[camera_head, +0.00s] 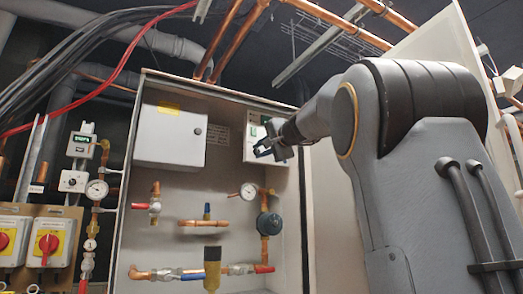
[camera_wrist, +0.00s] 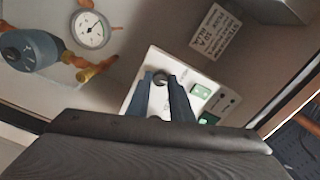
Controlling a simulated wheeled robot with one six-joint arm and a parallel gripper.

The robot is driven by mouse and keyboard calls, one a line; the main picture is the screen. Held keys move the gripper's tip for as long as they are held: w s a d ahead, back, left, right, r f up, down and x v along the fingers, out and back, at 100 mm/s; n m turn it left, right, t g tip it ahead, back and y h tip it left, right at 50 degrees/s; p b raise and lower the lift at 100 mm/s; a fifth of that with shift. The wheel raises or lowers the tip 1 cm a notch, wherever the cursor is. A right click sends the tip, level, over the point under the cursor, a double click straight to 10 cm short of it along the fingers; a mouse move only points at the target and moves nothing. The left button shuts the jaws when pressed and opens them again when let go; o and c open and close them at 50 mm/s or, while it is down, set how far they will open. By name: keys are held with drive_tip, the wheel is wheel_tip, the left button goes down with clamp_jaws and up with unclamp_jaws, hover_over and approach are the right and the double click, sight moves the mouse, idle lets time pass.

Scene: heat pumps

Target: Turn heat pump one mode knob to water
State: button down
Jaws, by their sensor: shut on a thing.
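The white control panel (camera_head: 253,130) is on the back wall of the open cabinet, at its upper right, partly behind my gripper (camera_head: 263,152). In the wrist view the panel (camera_wrist: 186,68) has a lit green display (camera_wrist: 201,91) and small printed labels, too small to read. My gripper (camera_wrist: 162,80) reaches the panel, with its two dark blue fingers shut on a small dark round knob (camera_wrist: 160,78). The fingers partly hide the knob, and I cannot read its setting. In the head view my gripper hides the knob.
A white box (camera_head: 170,137) is left of the panel. A pressure gauge (camera_head: 248,191), a blue-grey round fitting (camera_head: 269,223) and copper pipes are below. The cabinet's right edge (camera_head: 305,190) is close to my arm. Switches with red knobs (camera_head: 48,243) are outside at left.

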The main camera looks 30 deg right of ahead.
drive_tip(key=m+p, duration=0.1)
drive_tip(key=m, duration=0.2)
drive_tip(key=shift+m, duration=0.4)
drive_tip(key=shift+m+p, duration=0.65)
drive_tip(key=shift+m, duration=1.25)
drive_tip(key=c, duration=1.6)
unclamp_jaws()
drive_tip(key=shift+o, duration=0.2)
drive_tip(key=s+b, duration=0.3)
drive_tip(key=s, duration=0.4)
drive_tip(key=shift+s+d, duration=0.15)
drive_tip(key=shift+s, duration=0.25)
